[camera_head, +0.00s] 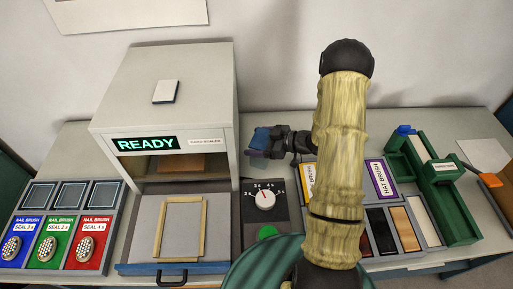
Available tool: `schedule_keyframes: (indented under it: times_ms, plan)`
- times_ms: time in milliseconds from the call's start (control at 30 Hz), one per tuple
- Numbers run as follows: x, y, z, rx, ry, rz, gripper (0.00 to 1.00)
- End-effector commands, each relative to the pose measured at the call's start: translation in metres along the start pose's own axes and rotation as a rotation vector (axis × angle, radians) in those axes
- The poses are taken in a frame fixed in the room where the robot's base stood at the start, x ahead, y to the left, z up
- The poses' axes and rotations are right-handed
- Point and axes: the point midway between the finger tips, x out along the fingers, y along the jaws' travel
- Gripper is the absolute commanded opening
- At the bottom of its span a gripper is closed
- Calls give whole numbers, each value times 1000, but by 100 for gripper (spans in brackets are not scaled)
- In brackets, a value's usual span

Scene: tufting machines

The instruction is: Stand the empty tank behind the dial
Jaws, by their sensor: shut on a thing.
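The dial (264,199) is a white knob with a red pointer on a dark grey panel, in the middle of the head view. My gripper (272,142) is behind the dial, reaching in from the right, shut on a small blue, partly see-through tank (259,140). The tank is beyond the panel's back edge, close to the right side of the white machine. It looks tilted. I cannot tell whether its bottom touches the table or whether it is empty.
The white machine (165,110) with a READY display stands left, its drawer (149,236) out with a wooden frame (181,229). A green button (267,233) is before the dial. Nail brushes (48,246) lie far left; a green fixture (432,185) stands right.

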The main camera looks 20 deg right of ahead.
Motion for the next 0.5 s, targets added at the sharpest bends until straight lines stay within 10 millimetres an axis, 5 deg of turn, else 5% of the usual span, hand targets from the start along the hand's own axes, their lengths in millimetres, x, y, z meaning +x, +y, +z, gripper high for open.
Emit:
schedule_keyframes:
  times_ms: [500]
  plan:
    - [6,0,16,0,2,-1,59]
